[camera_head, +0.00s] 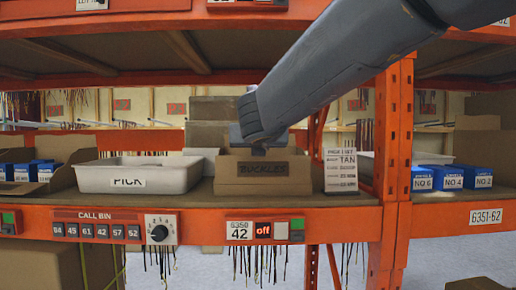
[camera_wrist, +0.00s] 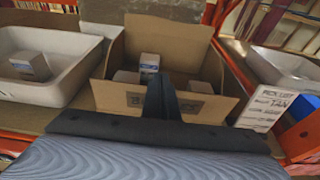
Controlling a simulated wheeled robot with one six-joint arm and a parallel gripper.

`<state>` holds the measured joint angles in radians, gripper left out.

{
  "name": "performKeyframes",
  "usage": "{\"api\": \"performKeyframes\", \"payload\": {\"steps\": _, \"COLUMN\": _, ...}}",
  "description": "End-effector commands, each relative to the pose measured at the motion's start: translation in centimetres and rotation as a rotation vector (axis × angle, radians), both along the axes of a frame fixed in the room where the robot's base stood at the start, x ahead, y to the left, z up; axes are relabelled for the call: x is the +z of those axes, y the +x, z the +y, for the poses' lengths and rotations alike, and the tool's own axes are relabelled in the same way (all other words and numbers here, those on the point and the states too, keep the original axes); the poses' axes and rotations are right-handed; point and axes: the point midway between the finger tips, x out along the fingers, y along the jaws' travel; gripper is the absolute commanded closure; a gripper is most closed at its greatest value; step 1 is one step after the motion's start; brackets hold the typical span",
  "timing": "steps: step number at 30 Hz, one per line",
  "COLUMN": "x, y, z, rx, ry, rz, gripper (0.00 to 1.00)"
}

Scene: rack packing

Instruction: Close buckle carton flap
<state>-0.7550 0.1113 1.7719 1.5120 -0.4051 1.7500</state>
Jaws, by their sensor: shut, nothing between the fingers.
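The buckle carton (camera_head: 264,180) stands on the shelf, its front marked BUCKLES. In the wrist view its label panel (camera_wrist: 205,107) is partly hidden by my fingers. The carton is open at the top there, with several small boxes inside, one of them a white-and-blue box (camera_wrist: 149,63). A broad cardboard flap (camera_wrist: 168,36) stands raised at its far side. My gripper (camera_head: 258,150) is shut and empty, just above the carton's front edge. In the wrist view my gripper (camera_wrist: 162,88) overlaps the front panel; I cannot tell whether it touches.
A white PICK tray (camera_head: 138,178) stands left of the carton and holds a small box (camera_wrist: 30,66) in the wrist view. A pick list card (camera_head: 341,170) stands close on the right. An orange post (camera_head: 391,160) is farther right, and the shelf above limits height.

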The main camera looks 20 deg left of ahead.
Motion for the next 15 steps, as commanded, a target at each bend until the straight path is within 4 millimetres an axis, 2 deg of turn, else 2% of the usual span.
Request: {"api": "performKeyframes", "payload": {"steps": 15, "x": 6.3, "y": -0.9, "z": -0.8, "rx": -0.005, "ry": 0.001, "rz": -0.001, "gripper": 1.00}}
